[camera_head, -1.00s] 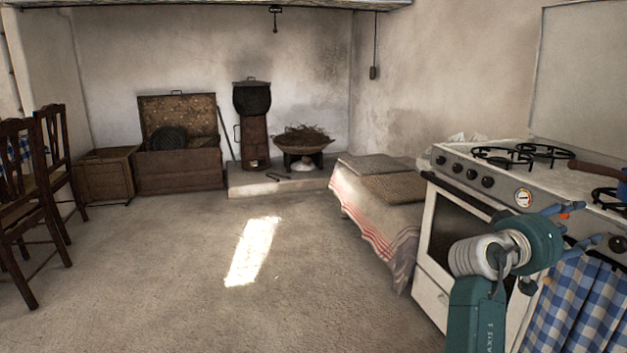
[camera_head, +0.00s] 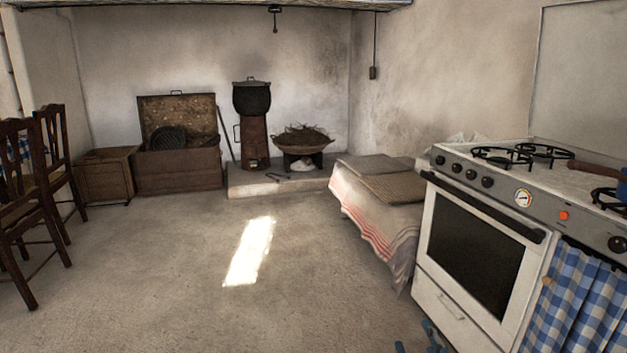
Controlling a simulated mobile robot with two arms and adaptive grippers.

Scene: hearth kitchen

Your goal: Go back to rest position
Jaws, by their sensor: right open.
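My right gripper (camera_head: 419,341) shows only at the bottom edge of the head view. Just its two blue fingertips are visible, spread apart with nothing between them. They are in front of the lower left part of the white stove (camera_head: 447,302) in the picture. The rest of the gripper and its arm are below the frame. My left gripper is not in view.
The stove has a dark oven window and a blue checked curtain (camera_head: 572,305) at its right. A cloth-covered bench (camera_head: 372,222) stands left of it. Wooden chairs (camera_head: 55,170) are at the far left. The middle floor (camera_head: 180,265) is clear.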

